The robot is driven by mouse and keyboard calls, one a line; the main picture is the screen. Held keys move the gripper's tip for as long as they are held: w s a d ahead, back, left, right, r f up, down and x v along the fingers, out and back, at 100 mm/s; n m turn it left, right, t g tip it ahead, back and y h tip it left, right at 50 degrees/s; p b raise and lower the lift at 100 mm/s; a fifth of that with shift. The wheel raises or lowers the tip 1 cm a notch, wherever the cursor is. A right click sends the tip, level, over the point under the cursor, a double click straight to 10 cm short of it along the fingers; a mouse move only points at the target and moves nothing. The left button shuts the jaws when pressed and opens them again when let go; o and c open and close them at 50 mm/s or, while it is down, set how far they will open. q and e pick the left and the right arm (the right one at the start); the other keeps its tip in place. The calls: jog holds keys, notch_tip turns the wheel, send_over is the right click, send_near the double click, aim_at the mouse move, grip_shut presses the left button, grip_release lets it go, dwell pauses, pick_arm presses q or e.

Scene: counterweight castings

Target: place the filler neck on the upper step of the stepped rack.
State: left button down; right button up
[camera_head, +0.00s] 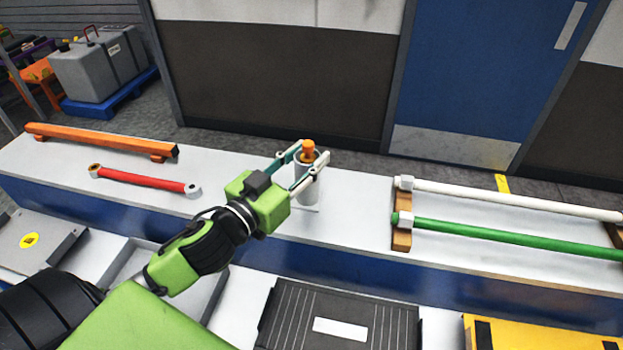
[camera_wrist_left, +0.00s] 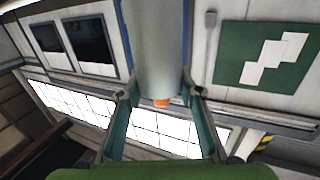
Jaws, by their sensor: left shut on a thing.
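The filler neck (camera_head: 306,187) is a pale grey upright cylinder with an orange top, seen in the middle of the head view. My left gripper (camera_head: 309,162) is shut on it near its upper end, one finger on each side. In the left wrist view the filler neck (camera_wrist_left: 158,50) runs between the fingers (camera_wrist_left: 160,98), with its orange end near them. The stepped rack's white upper step (camera_head: 345,225) lies under the filler neck, above a blue riser. Whether its base touches the step cannot be told. My right gripper is not in view.
On the upper step lie an orange bar (camera_head: 100,140) and a red link (camera_head: 145,180) at left, and a white rod (camera_head: 510,198) and green rod (camera_head: 510,236) at right. Lower down are a dark case (camera_head: 290,325), a yellow case (camera_head: 540,340) and a grey box (camera_head: 40,240).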

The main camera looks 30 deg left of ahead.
pick_arm(q)
jog(key=w+f, duration=0.3)
jog(key=f, duration=0.1)
jog(key=shift+w+a, duration=0.3)
jog(key=shift+a, duration=0.05)
notch_tip(320, 180, down, 3)
jog(key=shift+f, duration=0.2)
jog(key=c, duration=1.4)
grip_release()
jog(key=shift+f, duration=0.1)
jog(key=shift+c, duration=0.2)
